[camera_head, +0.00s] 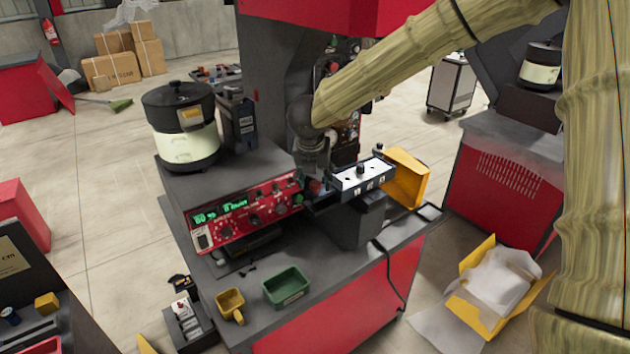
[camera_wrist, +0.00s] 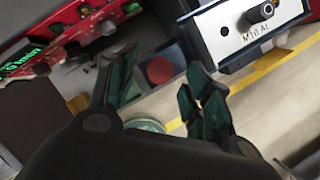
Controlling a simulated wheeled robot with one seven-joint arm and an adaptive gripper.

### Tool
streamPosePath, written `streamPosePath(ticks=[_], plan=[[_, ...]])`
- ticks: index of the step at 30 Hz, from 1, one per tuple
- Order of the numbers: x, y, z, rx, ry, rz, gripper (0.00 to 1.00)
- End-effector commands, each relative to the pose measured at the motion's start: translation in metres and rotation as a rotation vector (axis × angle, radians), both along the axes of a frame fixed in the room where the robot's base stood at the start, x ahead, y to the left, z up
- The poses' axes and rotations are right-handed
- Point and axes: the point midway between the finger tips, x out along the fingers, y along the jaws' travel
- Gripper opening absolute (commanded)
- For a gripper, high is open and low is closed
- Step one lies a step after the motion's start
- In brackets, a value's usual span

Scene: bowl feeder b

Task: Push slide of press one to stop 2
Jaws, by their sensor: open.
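A white-topped block (camera_head: 362,174) with a black knob sits on the press table in the head view, to the right of my gripper (camera_head: 316,187). It looks like the slide, but no stop numbers can be read. In the wrist view, the white plate (camera_wrist: 240,35) is at the upper right, with a black knob (camera_wrist: 262,12) and lettering like "M10 A". My gripper (camera_wrist: 160,92) is open and empty there, its two dark green fingers apart. A round red button (camera_wrist: 159,70) shows between and beyond the fingers. The gripper appears apart from the plate.
A red control panel (camera_head: 245,213) with green displays stands left of the gripper, and a black-lidded bowl feeder (camera_head: 185,125) behind it. A yellow chute (camera_head: 405,178) is right of the slide. A green bin (camera_head: 287,288) and yellow scoop (camera_head: 230,304) lie in front.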

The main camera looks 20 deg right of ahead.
Motion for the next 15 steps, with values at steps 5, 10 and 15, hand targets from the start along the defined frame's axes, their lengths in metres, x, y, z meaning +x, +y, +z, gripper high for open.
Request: streamPosePath(ticks=[5, 10, 15], plan=[[-0.01, 0.006, 0.032, 0.002, -0.004, -0.001, 0.51], [-0.021, 0.012, 0.06, 0.0, -0.002, -0.001, 0.51], [-0.029, 0.016, 0.081, -0.001, -0.002, 0.0, 0.51]])
